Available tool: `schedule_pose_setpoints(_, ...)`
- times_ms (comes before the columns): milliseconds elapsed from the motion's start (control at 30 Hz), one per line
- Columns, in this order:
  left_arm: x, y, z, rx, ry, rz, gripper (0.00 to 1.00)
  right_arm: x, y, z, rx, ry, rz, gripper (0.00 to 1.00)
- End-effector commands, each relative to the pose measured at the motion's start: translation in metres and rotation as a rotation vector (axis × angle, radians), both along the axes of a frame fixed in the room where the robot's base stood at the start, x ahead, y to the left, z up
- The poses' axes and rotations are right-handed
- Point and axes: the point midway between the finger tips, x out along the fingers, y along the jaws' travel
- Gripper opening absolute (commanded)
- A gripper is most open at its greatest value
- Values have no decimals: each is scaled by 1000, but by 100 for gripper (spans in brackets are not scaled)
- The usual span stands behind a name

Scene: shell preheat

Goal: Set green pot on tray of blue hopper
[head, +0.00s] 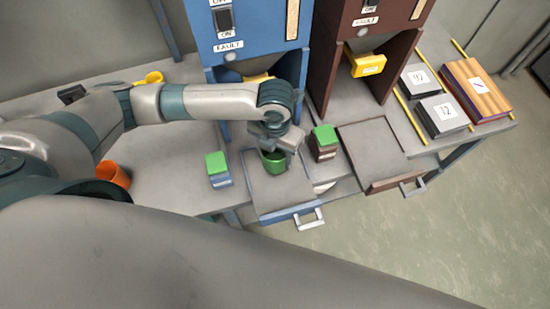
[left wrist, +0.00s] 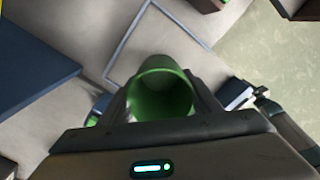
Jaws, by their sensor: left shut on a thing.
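The green pot (head: 273,161) is between the fingers of my left gripper (head: 275,150), over the pulled-out tray (head: 283,197) of the blue hopper (head: 247,38). In the left wrist view the pot (left wrist: 162,92) shows its open mouth, with a finger on each side. The left gripper (left wrist: 162,108) is shut on it. I cannot tell whether the pot's base touches the tray. My right gripper is not in view.
A blue box with a green top (head: 219,169) stands left of the tray. A brown one (head: 323,142) stands to its right, beside the brown hopper's tray (head: 372,150). An orange pot (head: 114,174) and a yellow pot (head: 150,78) are further left. Numbered blocks (head: 442,113) lie at the right.

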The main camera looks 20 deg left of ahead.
Motion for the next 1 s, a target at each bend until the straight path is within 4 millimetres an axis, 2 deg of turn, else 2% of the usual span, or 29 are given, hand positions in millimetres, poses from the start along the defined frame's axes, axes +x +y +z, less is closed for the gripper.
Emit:
schedule_pose_setpoints(300,-1,1,-32,2,2,-1,34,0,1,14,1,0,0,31)
schedule_pose_setpoints(733,0,0,-38,1,-1,-1,34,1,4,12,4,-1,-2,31)
schedule_pose_setpoints(767,0,0,-37,1,-1,-2,64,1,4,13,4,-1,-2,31)
schedule_pose_setpoints(800,-1,0,-37,1,-1,-2,74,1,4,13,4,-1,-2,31)
schedule_pose_setpoints(1000,-1,0,-37,1,0,-1,76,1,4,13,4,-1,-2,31)
